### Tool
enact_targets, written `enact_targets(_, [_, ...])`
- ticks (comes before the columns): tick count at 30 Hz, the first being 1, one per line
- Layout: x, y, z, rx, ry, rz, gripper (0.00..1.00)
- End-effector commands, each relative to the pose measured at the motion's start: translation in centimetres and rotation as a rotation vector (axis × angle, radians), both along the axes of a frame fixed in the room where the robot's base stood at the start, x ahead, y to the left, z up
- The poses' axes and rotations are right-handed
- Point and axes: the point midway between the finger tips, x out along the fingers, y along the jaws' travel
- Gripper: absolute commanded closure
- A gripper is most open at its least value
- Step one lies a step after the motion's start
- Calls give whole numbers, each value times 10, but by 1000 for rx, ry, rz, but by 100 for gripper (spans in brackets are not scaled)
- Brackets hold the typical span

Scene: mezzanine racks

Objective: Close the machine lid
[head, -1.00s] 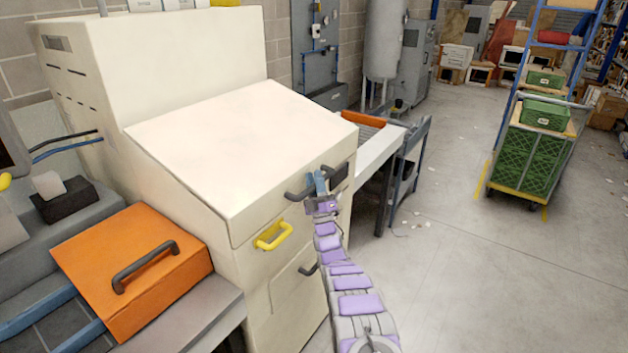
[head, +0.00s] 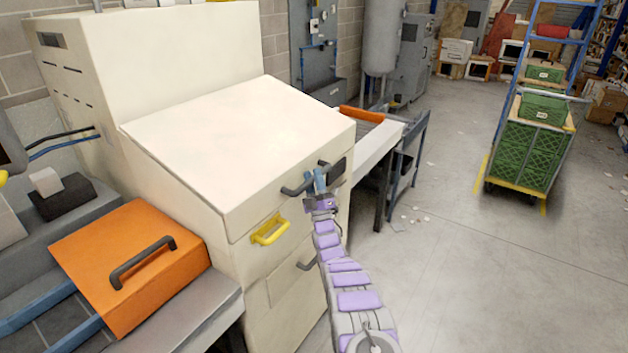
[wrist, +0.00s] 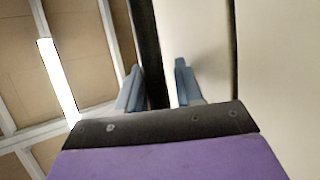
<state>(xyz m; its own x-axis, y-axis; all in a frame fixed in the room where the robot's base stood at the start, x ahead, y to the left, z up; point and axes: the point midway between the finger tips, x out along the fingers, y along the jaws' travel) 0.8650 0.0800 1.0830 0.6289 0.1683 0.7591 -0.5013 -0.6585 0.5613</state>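The cream machine's sloped lid (head: 240,145) lies down over the body, with a thin seam along its front edge. A dark bar handle (head: 296,191) sits at the lid's right front. My gripper (head: 316,182) is at this handle. In the wrist view the two blue fingers of my gripper (wrist: 157,88) stand apart. The dark handle bar (wrist: 148,45) shows between them, nearer the left finger. I see no clear grip on it. The fingers hide part of the handle in the head view.
An orange box cover (head: 125,265) stands at the left. A conveyor table (head: 385,150) adjoins the right.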

Motion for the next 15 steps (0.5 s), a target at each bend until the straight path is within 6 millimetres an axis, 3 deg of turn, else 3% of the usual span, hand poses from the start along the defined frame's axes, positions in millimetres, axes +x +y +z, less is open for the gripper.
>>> enact_targets(9, [-2, 3, 6, 2, -10, 6, 66])
enact_targets(15, [-12, 0, -6, 1, -7, 6, 66])
